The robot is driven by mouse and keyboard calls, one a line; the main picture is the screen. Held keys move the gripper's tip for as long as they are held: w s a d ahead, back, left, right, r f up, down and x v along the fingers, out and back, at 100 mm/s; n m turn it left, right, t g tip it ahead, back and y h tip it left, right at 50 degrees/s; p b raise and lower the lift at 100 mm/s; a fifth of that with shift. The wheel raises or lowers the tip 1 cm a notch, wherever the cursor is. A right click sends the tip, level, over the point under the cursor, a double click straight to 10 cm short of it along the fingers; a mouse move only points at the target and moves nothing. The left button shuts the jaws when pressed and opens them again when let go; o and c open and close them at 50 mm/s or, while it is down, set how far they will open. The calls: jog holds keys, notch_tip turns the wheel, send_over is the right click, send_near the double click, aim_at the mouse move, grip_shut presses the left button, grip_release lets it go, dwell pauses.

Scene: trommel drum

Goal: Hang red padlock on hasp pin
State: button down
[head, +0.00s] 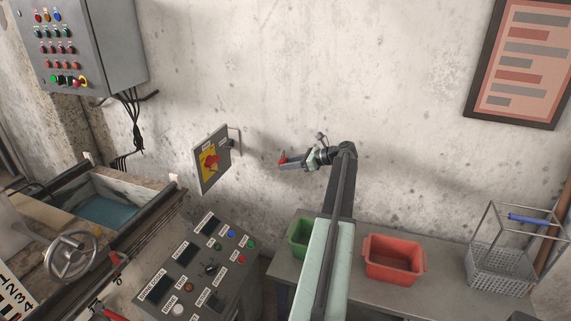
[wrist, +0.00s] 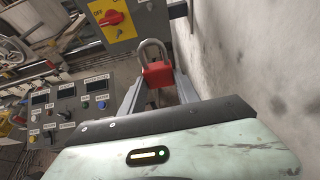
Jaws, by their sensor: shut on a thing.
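The red padlock (wrist: 157,75) is held between the two fingers of my gripper (wrist: 157,86). Its grey shackle points away from my gripper, towards the switch box. In the head view the padlock (head: 282,159) is a small red spot at the tip of my gripper (head: 285,162). The grey switch box (head: 211,160) with a yellow plate and red rotary handle (head: 210,161) is on the wall, left of my gripper and apart from it. The box also shows in the wrist view (wrist: 127,34). A small dark part (head: 233,143) sits at its right side; I cannot clearly make out the hasp pin.
A control console (head: 190,275) with labelled buttons stands below the switch box. A green bin (head: 300,232), a red bin (head: 393,260) and a wire basket (head: 500,268) are on the bench at right. Open air lies between the padlock and the box.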

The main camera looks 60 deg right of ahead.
jog(key=s, duration=0.2)
jog(key=s+d, duration=0.1)
jog(key=s, duration=0.1)
jog(key=shift+s, duration=0.1)
dwell(1.1)
